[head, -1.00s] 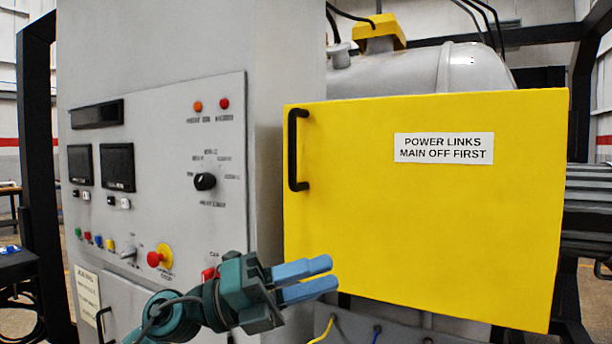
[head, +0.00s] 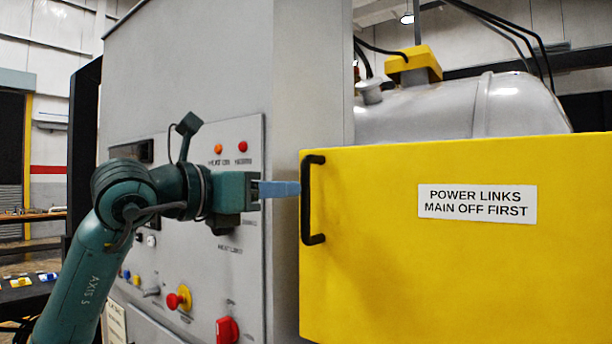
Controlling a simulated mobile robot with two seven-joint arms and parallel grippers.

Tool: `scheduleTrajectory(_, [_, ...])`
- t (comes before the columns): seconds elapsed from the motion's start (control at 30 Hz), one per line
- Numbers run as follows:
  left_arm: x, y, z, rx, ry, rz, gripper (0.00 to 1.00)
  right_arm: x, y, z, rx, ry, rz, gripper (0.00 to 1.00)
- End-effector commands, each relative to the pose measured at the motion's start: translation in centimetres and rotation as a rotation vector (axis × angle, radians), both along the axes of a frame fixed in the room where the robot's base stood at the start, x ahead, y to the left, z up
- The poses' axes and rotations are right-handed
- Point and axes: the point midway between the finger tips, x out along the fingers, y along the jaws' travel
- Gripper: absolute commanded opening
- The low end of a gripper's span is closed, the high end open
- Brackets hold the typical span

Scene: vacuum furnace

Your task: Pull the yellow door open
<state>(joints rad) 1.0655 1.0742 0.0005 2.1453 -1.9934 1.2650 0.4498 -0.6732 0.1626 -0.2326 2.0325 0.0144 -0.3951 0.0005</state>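The yellow door (head: 400,270) fills the right of the head view and carries a white label reading "POWER LINKS MAIN OFF FIRST" (head: 477,204). Its black upright handle (head: 306,200) is near the door's left edge. My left gripper (head: 292,188) comes in from the left, level with the upper half of the handle. Its blue fingers point right and their tips are at or just beside the handle bar. The fingers overlap in this view, so their gap is hidden, and I cannot tell whether they touch the handle. My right gripper is not in view.
A grey control cabinet (head: 230,50) stands left of the door, behind my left arm. It bears a red emergency button on a yellow base (head: 179,299) and a red switch (head: 227,330). A grey tank (head: 450,108) is behind the door.

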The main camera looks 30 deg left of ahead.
Motion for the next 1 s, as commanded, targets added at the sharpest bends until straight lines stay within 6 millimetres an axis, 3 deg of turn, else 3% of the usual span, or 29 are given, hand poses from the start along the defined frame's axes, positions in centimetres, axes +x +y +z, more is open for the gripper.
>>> scheduleTrajectory(0.1, [2.4,-0.8,0.3,-0.001,0.003,-0.004,0.32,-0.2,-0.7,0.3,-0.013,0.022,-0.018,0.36])
scheduleTrajectory(0.33, [5.2,-1.5,0.1,-0.002,0.001,-0.003,0.32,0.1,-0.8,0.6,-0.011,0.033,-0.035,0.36])
scheduleTrajectory(0.73, [5.9,-1.7,-0.1,0.001,0.0,-0.001,0.32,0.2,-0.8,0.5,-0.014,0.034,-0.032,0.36])
scheduleTrajectory(1.0, [5.9,-1.7,-0.1,0.001,0.0,-0.002,0.1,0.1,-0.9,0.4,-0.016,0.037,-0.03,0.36])
